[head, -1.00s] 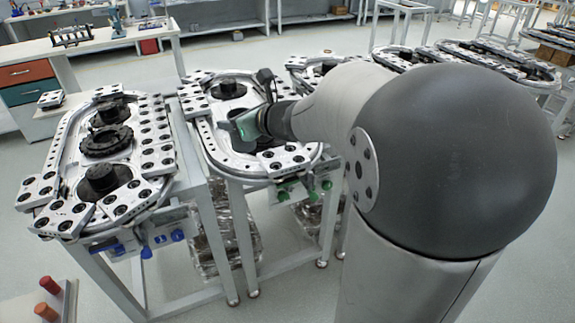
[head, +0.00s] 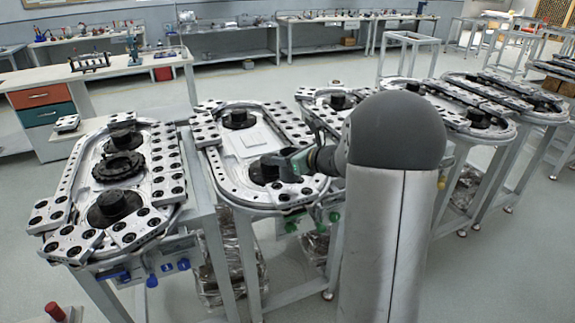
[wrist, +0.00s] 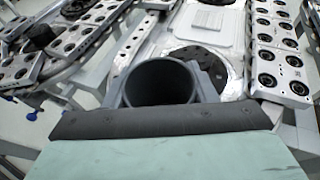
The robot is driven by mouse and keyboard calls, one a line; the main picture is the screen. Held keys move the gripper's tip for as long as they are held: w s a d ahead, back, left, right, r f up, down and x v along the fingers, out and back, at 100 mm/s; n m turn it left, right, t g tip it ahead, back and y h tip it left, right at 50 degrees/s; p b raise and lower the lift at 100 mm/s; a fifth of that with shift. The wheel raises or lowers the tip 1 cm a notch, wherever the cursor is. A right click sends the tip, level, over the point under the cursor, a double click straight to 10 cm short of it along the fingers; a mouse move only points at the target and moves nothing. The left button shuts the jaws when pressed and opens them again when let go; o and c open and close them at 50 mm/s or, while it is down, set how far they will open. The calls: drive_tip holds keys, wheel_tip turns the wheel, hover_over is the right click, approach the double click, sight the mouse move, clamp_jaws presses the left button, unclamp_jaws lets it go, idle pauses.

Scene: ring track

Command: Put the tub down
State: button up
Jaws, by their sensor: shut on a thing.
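The tub (wrist: 160,82) is a dark grey, round, open-topped cup in the middle of the wrist view. It looks empty, though its bottom is in shadow. My gripper (wrist: 162,92) is shut on it, with a grey finger at either side. In the head view my gripper (head: 287,161) is at the near right part of the second ring track (head: 215,172). The tub is hard to tell apart from the dark gripper there. Whether the tub's base touches anything is hidden.
A black round hub (wrist: 203,62) lies just beyond the tub. A flat white panel (head: 246,141) fills the track's middle. Plates with black round holes (wrist: 280,60) line the right side. Another ring track (head: 75,185) stands to the left, with a floor gap between.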

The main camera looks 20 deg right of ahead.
drive_tip(key=shift+d+f, duration=0.1)
drive_tip(key=shift+f, duration=1.5)
drive_tip(key=shift+f, duration=0.15)
drive_tip(key=o, duration=1)
drive_tip(key=shift+c, duration=0.2)
